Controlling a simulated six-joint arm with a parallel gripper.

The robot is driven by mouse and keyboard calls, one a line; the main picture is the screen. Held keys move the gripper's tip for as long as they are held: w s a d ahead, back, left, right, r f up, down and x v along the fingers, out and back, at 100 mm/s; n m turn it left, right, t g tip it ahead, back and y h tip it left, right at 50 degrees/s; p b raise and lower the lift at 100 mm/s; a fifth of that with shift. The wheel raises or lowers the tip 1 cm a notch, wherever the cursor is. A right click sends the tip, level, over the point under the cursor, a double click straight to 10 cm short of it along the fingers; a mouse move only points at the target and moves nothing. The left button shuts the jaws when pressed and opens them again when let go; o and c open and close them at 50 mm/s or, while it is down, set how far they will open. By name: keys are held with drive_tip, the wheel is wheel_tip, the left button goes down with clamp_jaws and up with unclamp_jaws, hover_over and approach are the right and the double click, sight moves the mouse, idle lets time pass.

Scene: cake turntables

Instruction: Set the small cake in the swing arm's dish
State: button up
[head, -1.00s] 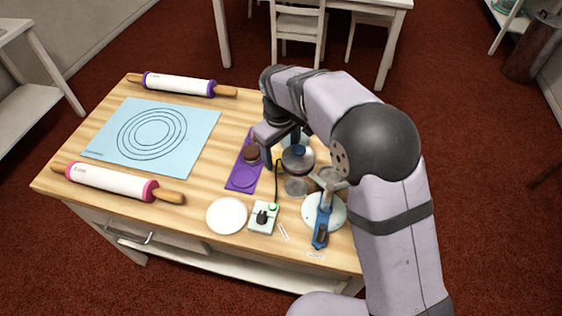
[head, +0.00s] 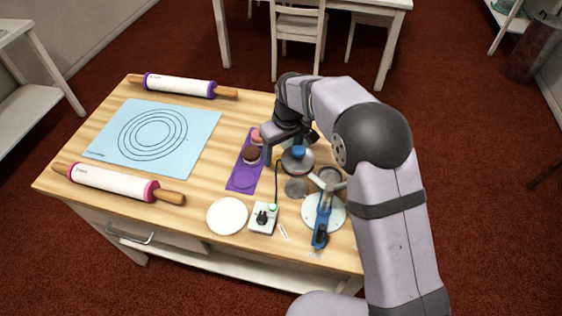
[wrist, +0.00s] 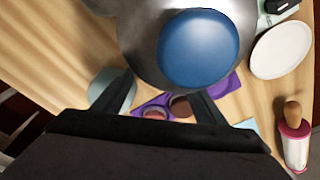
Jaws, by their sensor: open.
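A purple tray (head: 241,183) holds a brown cake (head: 251,155) and a pink cake (head: 257,136); I cannot tell which is the small cake. In the wrist view the pink cake (wrist: 154,113) and brown cake (wrist: 180,106) show beyond and between my fingers. My gripper (head: 283,147) is open and empty, just right of the tray. A white round base (head: 312,216) carries a blue-handled device (head: 321,228) with pale arms toward a grey round piece (head: 331,177). I cannot tell for sure which piece is the swing arm's dish.
A grey metal dome with a blue knob (head: 298,153) stands close to my gripper. A switch box (head: 263,219) with a black cable and a white plate (head: 227,216) are in front. A blue mat (head: 195,145) and two rolling pins (head: 112,182) lie left.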

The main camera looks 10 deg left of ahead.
sight(280, 171)
drive_tip(key=shift+w+a+f+p, duration=0.1)
drive_tip(key=shift+w+f+p, duration=0.1)
drive_tip(key=shift+f, duration=0.7)
drive_tip(key=shift+w+a+f+p, duration=0.1)
drive_tip(key=shift+f+p, duration=0.05)
drive_tip(key=shift+f, duration=0.75)
drive_tip(key=c, duration=1.2)
